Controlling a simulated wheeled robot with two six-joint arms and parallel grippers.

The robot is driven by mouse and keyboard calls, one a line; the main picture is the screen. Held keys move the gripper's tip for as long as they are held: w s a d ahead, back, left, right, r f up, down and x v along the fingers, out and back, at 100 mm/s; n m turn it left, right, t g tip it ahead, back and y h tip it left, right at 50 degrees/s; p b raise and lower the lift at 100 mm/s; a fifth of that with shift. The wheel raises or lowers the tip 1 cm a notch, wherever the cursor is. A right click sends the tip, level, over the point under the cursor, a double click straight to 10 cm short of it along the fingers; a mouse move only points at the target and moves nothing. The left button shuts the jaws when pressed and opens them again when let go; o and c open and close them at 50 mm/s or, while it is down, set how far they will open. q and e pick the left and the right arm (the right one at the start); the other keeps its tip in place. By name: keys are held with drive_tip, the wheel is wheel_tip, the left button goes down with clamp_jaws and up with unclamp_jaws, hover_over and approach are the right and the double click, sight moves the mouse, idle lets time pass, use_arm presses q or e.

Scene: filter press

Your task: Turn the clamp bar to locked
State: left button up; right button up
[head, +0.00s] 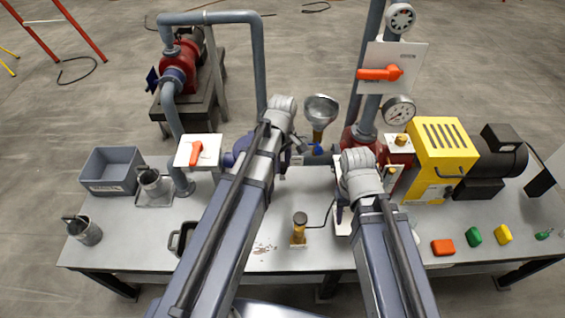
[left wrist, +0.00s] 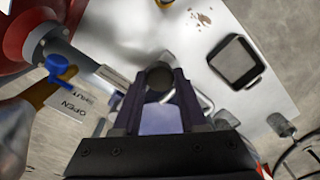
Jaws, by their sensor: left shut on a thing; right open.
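My left gripper (left wrist: 158,84) shows in the left wrist view, shut on a dark round-ended piece (left wrist: 160,75) between its fingertips. I cannot tell for sure whether this piece is part of the clamp bar. My right gripper (head: 341,212) is open, low over the bench below the red pump. Its fingers are mostly hidden by my right arm. No marking for locked can be read.
A blue valve handle (left wrist: 58,67) sits beside an OPEN/SHUT label (left wrist: 67,103). A brass-coloured post (head: 299,228) stands between the arms. A grey bin (head: 110,170) is at left, a yellow machine (head: 441,155) at right.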

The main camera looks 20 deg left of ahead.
use_arm(q)
clamp_jaws()
idle(0.8)
